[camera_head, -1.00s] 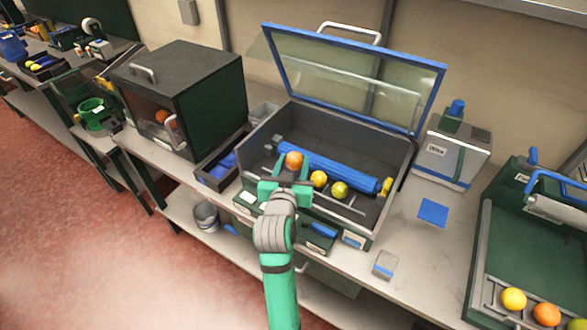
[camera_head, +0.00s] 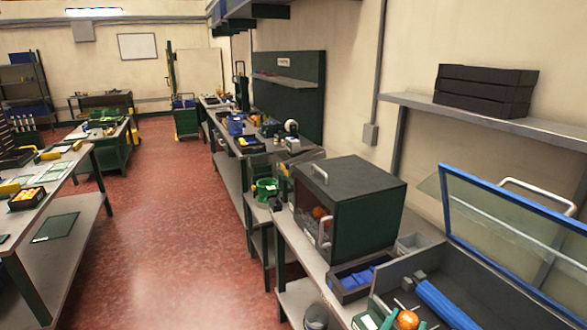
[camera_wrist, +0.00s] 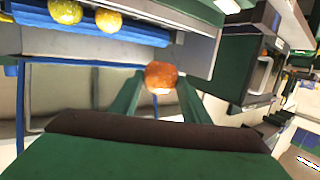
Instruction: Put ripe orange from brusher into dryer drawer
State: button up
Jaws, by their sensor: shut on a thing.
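My gripper (camera_wrist: 160,88) is shut on a ripe orange (camera_wrist: 160,76), which sits between its two green fingertips in the wrist view. In the head view the orange (camera_head: 408,319) is at the bottom edge, beside the brusher's blue roller (camera_head: 443,302). The brusher (camera_head: 480,262) is a grey box with a raised blue-framed glass lid, cut off at the lower right. In the wrist view two yellow fruits (camera_wrist: 66,11) (camera_wrist: 108,20) lie by the blue roller. A dark green cabinet with handles, seemingly the dryer (camera_head: 365,215), stands left of the brusher with an orange fruit (camera_head: 320,213) inside.
A tray with blue pieces (camera_head: 358,278) and a grey bin (camera_head: 410,243) lie between cabinet and brusher. A green bucket (camera_head: 266,189) stands beyond the cabinet. A wall shelf with black crates (camera_head: 485,90) is above. The red floor (camera_head: 180,230) to the left is clear.

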jog(key=w+a+f+n+t+y, duration=0.2)
jog(key=w+a+f+n+y, duration=0.15)
jog(key=a+f, duration=0.7)
jog(key=w+a+f+n+t+y, duration=0.15)
jog(key=a+f+y, duration=0.25)
jog(key=a+f, duration=0.65)
jog(key=s+a+f+n+y, duration=0.1)
jog(key=s+a+f, duration=0.2)
jog(key=f, duration=0.5)
jog(key=s+a+f+n+y, duration=0.1)
jog(key=s+a+f, duration=0.3)
jog(key=f, duration=0.5)
jog(key=shift+s+f+n+y, duration=0.15)
jog(key=shift+s+n+y, duration=0.25)
jog(key=shift+s, duration=0.55)
